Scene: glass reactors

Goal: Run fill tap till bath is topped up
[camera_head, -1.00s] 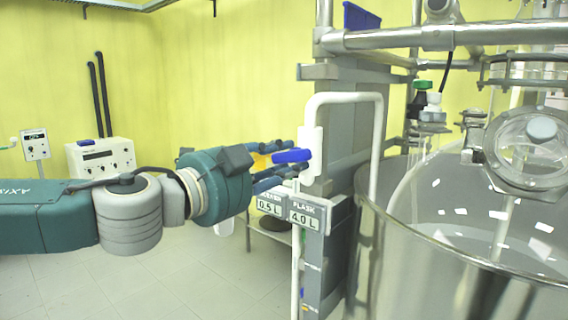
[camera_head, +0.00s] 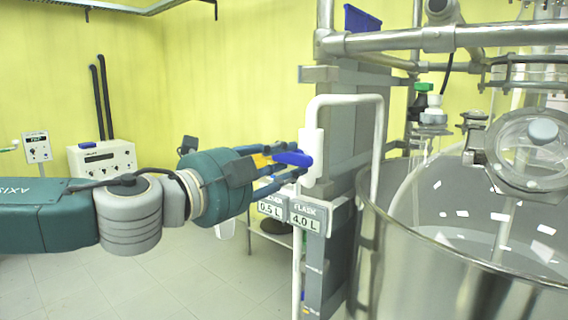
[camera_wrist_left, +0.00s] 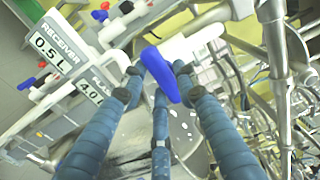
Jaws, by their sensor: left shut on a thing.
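The fill tap is a white valve body (camera_head: 312,157) with a blue lever handle (camera_head: 293,158), on a white pipe (camera_head: 345,98) that arches over and down to the bath. My left gripper (camera_head: 297,163) is at the tap with its fingers shut around the blue handle. In the left wrist view, the handle (camera_wrist_left: 160,75) lies between the blue fingers. The bath (camera_head: 450,270) is a large shiny round vessel at the right. Its inside shows a pale surface with white reflections; I cannot tell the liquid level exactly. My right gripper is not in view.
Signs reading receiver 0.5 L (camera_head: 271,208) and flask 4.0 L (camera_head: 308,217) sit just below the tap. A grey post (camera_head: 340,130) and metal rails (camera_head: 420,38) stand close behind. A white control box (camera_head: 102,158) is at the far left. The floor there is clear.

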